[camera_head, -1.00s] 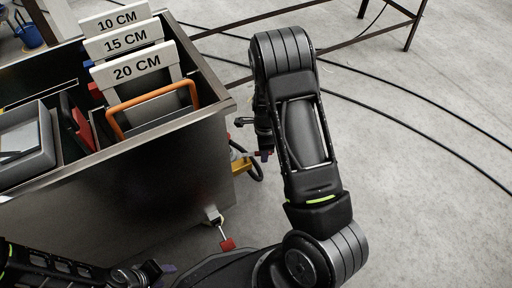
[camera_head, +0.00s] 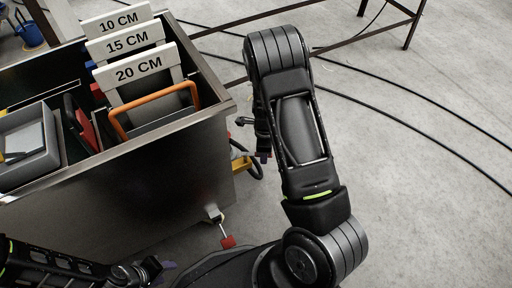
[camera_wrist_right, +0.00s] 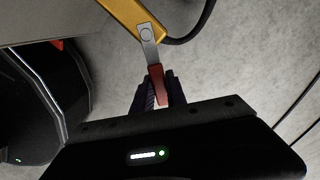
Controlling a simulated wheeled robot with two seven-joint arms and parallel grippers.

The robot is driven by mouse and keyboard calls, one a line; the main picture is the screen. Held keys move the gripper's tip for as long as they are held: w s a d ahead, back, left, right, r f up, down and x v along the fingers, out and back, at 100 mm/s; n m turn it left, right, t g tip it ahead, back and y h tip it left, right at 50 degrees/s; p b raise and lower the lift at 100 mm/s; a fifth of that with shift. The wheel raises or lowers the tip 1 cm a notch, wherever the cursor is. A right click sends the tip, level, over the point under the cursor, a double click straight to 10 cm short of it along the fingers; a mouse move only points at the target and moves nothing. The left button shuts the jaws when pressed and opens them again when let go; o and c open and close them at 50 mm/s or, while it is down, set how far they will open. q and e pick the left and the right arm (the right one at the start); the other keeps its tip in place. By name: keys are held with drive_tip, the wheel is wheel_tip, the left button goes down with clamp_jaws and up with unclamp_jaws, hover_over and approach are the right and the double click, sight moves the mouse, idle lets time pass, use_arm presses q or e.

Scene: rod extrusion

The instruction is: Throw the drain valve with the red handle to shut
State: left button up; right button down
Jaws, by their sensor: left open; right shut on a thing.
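The yellow valve body (camera_wrist_right: 142,18) shows at the top of the right wrist view, with a grey metal lever ending in a red handle (camera_wrist_right: 156,75). My right gripper (camera_wrist_right: 158,92) is shut on the red handle, one dark finger on each side. In the head view the yellow part (camera_head: 240,163) sits at the tank's right side, and my right gripper (camera_head: 263,157) is beside it, mostly hidden by my arm. My left gripper (camera_head: 160,268) is open and empty at the bottom, in front of the tank.
A dark metal tank (camera_head: 130,205) holds plates marked 10, 15 and 20 CM (camera_head: 138,68) and an orange handle (camera_head: 155,97). A second red handle (camera_head: 228,242) hangs low at its front corner. A black hose (camera_head: 258,170) loops near the yellow part. Open floor lies right, crossed by cables.

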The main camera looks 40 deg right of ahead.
drive_tip(key=shift+s+a+r+m+p, duration=0.1)
drive_tip(key=shift+s+a+m+p, duration=0.25)
drive_tip(key=shift+m+p, duration=0.3)
drive_tip(key=shift+s+m, duration=0.1)
drive_tip(key=shift+m, duration=0.25)
drive_tip(key=shift+a, duration=0.1)
drive_tip(key=shift+s+a+m+p, duration=0.4)
drive_tip(key=shift+m+p, duration=0.3)
drive_tip(key=shift+m, duration=0.3)
